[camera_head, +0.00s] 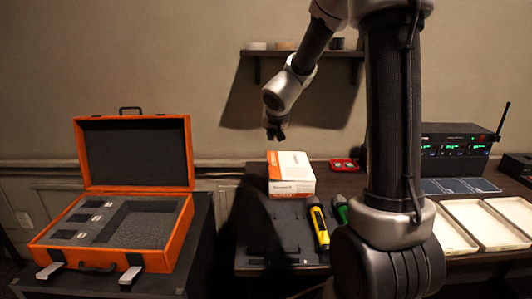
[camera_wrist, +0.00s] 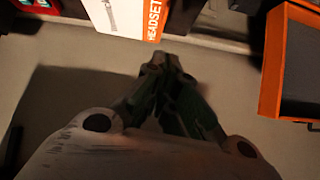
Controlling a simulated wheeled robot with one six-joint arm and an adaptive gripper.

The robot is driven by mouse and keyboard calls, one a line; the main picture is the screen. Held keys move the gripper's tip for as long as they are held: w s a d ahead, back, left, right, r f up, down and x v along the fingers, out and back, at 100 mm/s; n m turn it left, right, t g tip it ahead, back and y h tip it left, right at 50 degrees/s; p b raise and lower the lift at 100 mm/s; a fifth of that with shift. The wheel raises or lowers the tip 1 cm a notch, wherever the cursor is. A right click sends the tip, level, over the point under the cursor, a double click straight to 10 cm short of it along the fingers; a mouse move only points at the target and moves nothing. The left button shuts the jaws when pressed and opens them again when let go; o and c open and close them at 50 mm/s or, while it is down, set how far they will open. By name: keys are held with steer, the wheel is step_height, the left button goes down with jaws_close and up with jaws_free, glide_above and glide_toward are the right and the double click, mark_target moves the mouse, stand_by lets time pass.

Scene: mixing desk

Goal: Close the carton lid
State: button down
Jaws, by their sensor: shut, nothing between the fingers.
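The white and orange carton (camera_head: 291,175) sits on the desk, left of my arm's column. Its broad top panel looks flat over the box, but I cannot tell whether the lid lies fully flush. In the wrist view part of the carton (camera_wrist: 118,14) shows at the top edge, with HEADSET printed on an orange band. My gripper (camera_head: 276,134) is above the carton and apart from it, pointing down. In the wrist view its fingertips (camera_wrist: 160,60) are together and empty, below the carton in the picture.
An open orange case (camera_head: 178,235) with a foam inside stands on a dark stand at left. A yellow-black handheld (camera_head: 319,228) and a green one (camera_head: 340,208) lie near the carton. White trays (camera_head: 470,223) and a black receiver (camera_head: 448,148) are at right. A shelf (camera_head: 300,53) hangs behind.

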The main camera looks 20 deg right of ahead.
steer(key=shift+n, duration=0.5)
steer(key=x, duration=1.1)
steer(key=shift+s+a+f, duration=0.25)
steer(key=shift+f, duration=1.45)
